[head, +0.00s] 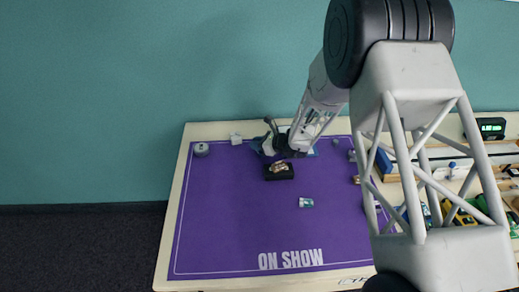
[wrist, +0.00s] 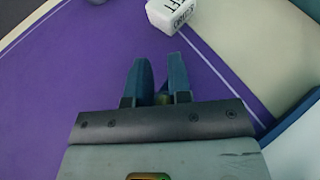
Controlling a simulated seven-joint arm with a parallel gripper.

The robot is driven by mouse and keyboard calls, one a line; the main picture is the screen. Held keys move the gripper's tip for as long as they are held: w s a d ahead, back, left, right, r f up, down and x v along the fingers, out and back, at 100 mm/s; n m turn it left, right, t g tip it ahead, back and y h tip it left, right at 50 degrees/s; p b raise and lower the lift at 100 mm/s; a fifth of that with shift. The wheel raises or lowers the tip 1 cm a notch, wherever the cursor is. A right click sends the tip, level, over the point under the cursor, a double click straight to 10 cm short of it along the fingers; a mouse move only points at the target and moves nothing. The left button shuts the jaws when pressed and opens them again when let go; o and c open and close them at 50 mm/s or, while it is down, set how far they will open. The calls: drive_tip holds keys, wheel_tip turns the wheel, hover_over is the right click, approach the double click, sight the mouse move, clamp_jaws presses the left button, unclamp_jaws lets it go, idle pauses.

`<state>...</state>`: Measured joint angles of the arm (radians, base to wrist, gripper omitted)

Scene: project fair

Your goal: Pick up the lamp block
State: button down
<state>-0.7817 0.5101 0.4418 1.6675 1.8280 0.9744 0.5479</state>
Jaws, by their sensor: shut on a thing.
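My gripper (wrist: 160,76) shows at the lower middle of the wrist view, its two dark blue fingers close together over the purple mat. It is shut on a small dark, yellowish thing (wrist: 162,98), apparently the lamp block, mostly hidden between the fingers. In the head view my gripper (head: 268,143) is near the back edge of the mat, and the held thing cannot be made out there.
A white lettered block (wrist: 171,14) lies just beyond the fingertips; it also shows in the head view (head: 236,139). A black box (head: 279,174), a small pale teal block (head: 306,202) and a grey round piece (head: 201,149) sit on the purple mat (head: 225,225). The mat's front left is clear.

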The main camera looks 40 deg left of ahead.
wheel_tip(320, 180, up, 10)
idle(0.9)
drive_tip(key=shift+s, duration=0.1)
idle(0.4)
